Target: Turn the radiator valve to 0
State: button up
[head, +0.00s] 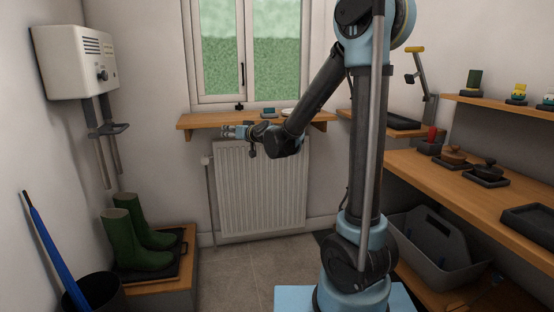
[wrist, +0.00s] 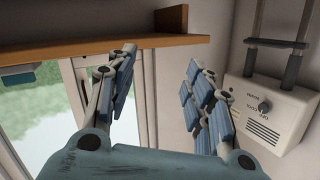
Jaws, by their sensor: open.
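The white ribbed radiator (head: 262,190) stands under the window sill in the head view. Its small pale valve (head: 206,160) sits at the radiator's upper left, on top of a vertical pipe; its markings are too small to read. My gripper (head: 228,131) is in front of the sill, above and a little right of the valve, pointing left. In the wrist view my gripper (wrist: 160,65) has its fingers spread, with nothing between them. The valve does not show in the wrist view.
The wooden sill (head: 190,123) lies close to my gripper and also shows in the wrist view (wrist: 100,50). A wall heater (head: 75,62) hangs at left. Green boots (head: 120,240) stand on a low bench. Shelves (head: 470,195) line the right. The floor before the radiator is clear.

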jog(key=s+d+f+m+g+h, duration=0.1)
jog(key=s+d+f+g+h, duration=0.2)
jog(key=s+d, duration=0.9)
jog(key=s+d+f+m+g+h, duration=0.2)
jog(key=s+d+f+g+h, duration=0.1)
jog(key=s+d+f, duration=0.6)
jog(key=s+d+f+m+g+h, duration=0.1)
jog(key=s+d+f+g+h, duration=0.3)
jog(key=s+d, duration=1.2)
notch_tip(320, 180, down, 3)
jog(key=s, duration=0.2)
jog(key=shift+s+d+m, duration=0.3)
jog(key=shift+s+m, duration=0.05)
jog(key=shift+m, duration=0.05)
jog(key=shift+w+f, duration=0.2)
jog(key=shift+w, duration=0.3)
jog(key=shift+c, duration=0.4)
